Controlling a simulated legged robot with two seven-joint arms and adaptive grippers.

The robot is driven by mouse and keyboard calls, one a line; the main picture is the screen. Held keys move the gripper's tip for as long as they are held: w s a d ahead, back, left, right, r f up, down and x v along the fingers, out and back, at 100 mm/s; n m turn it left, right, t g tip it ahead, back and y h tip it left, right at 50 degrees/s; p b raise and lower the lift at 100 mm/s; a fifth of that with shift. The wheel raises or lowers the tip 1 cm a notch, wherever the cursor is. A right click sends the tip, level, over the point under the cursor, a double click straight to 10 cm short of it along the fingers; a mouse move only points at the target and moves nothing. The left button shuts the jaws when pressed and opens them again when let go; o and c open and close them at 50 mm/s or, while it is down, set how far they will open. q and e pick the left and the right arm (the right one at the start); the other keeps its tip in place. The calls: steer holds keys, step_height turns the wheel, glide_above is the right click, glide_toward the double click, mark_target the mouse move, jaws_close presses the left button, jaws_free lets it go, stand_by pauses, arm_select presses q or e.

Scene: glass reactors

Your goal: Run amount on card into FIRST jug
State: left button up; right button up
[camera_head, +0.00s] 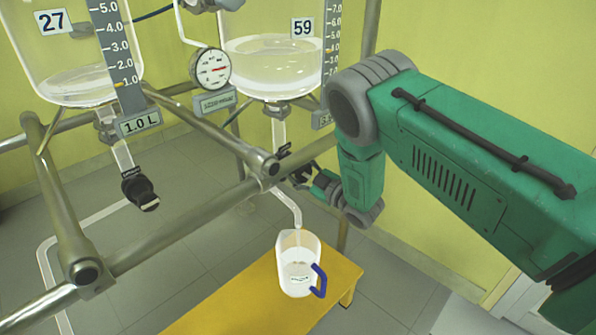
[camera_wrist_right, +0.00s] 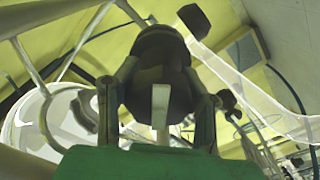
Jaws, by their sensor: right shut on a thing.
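A clear jug (camera_head: 299,272) with a blue handle stands upright on a yellow bench, under the bent outlet spout (camera_head: 289,208) of the glass reactor marked 59 (camera_head: 272,62). The jug holds some whitish liquid; whether a stream is falling cannot be told. My right gripper (camera_head: 305,176) is at the outlet below reactor 59. In the wrist view my right gripper (camera_wrist_right: 158,112) is shut on a dark valve handle (camera_wrist_right: 162,65), one finger on each side. A card reading 1.0 L (camera_head: 139,123) hangs below reactor 27; a second card (camera_head: 322,119) is partly hidden by my arm.
Reactor 27 (camera_head: 80,60) has a black valve (camera_head: 140,191) on its outlet at left. A pressure gauge (camera_head: 211,69) sits between the reactors. Metal frame rails (camera_head: 190,232) cross in front. The yellow bench (camera_head: 262,300) has free room left of the jug.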

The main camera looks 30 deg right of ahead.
steer(key=m+p, duration=0.2)
steer(key=m, duration=0.1)
steer(key=m+p, duration=0.1)
steer(key=m, duration=0.5)
steer(key=shift+d+p, duration=0.1)
steer(key=shift+p, duration=0.2)
steer(key=m, duration=0.3)
steer(key=shift+f+m, duration=0.1)
steer(key=shift+m, duration=0.2)
steer(key=m, duration=0.3)
steer(key=shift+m, duration=0.3)
steer(key=m, duration=0.2)
steer(key=shift+m+b, duration=0.35)
steer(key=shift+m, duration=0.05)
steer(key=m+b, duration=0.1)
steer(key=m, duration=0.2)
steer(key=shift+s+f, duration=0.1)
steer(key=shift+m+b, duration=0.65)
steer(key=shift+m, duration=1.25)
